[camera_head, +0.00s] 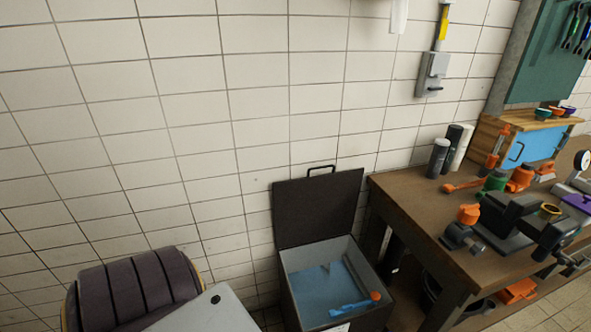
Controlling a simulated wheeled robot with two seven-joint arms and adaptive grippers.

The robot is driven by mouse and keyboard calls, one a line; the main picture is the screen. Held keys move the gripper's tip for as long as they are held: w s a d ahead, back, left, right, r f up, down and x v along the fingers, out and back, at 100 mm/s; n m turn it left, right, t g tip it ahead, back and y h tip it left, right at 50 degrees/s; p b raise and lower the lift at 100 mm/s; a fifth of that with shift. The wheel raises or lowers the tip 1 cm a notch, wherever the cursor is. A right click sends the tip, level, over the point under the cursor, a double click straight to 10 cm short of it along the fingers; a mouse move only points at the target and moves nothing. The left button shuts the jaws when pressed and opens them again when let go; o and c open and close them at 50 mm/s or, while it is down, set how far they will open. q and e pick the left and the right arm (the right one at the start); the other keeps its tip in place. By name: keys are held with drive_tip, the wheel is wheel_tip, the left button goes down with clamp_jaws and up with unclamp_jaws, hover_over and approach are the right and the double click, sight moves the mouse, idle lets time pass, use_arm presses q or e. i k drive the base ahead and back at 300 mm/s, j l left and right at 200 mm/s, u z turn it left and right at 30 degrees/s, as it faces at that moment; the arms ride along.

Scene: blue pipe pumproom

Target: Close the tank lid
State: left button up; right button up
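The tank (340,317) is a dark, square, open-topped box on the floor by the tiled wall, in the lower middle of the head view. Its dark lid (318,207) stands open and upright at the back edge, close to the wall. A black handle (321,169) sticks up from the lid's top edge. Inside, a blue surface (318,283) shows, with a blue tool with an orange end (352,305) and a grey bar along the right side. The tank's lower front is cut off by the picture edge. Neither of my grippers is in view.
A brown workbench (415,208) stands right of the tank, crowded with dark clamp-like parts, orange fittings and cylinders (439,158). A dark ribbed rounded object (135,290) stands at the lower left. The space above the tank looks clear.

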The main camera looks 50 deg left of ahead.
sight(308, 209)
drive_tip(key=u, duration=1.4)
